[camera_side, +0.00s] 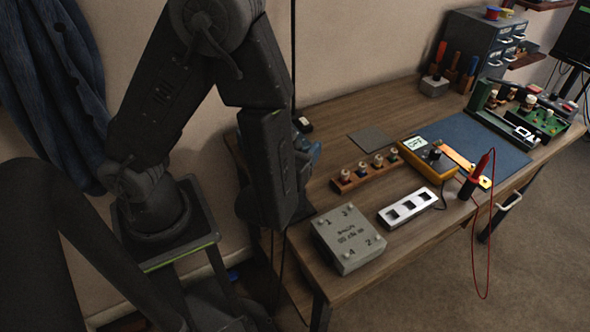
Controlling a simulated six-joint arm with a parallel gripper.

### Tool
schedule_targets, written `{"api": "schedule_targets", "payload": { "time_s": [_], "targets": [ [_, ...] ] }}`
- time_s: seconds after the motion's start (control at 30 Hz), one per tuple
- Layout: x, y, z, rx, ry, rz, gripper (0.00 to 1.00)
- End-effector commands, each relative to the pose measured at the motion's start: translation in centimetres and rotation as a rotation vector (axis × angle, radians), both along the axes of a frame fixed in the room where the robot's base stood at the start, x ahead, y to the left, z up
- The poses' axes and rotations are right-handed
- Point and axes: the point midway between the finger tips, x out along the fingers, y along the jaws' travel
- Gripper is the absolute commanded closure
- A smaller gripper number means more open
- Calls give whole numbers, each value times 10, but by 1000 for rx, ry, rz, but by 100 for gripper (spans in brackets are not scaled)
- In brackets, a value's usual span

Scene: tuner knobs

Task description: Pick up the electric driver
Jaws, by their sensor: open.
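My arm hangs down over the left end of the wooden table (362,112). My gripper (298,206) is open at the arm's lower end, dark and largely hidden by my own arm link; its fingertips are hard to make out. A small blue part (314,152) shows just right of the arm, mostly covered by it. It may belong to the electric driver, but I cannot tell. No other electric driver is clearly visible. I see nothing held in the gripper.
A grey numbered box (347,240) stands at the front left. Beside it are a white three-slot block (407,208), a knob rail (364,174), a yellow multimeter (424,158) and a red probe (481,168) with a hanging cable. A blue mat (462,137) lies behind.

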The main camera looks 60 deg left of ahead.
Motion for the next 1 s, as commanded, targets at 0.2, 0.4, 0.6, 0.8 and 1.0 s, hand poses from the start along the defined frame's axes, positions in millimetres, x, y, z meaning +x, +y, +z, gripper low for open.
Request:
{"api": "schedule_targets", "payload": {
  "time_s": [0.2, 0.4, 0.6, 0.8, 1.0],
  "targets": [
    [0, 0, 0, 0, 0, 0, 52],
    [0, 0, 0, 0, 0, 0, 71],
    [0, 0, 0, 0, 0, 0, 90],
    [0, 0, 0, 0, -1, 0, 91],
    [0, 0, 4, -2, -2, 1, 91]
  ]
}}
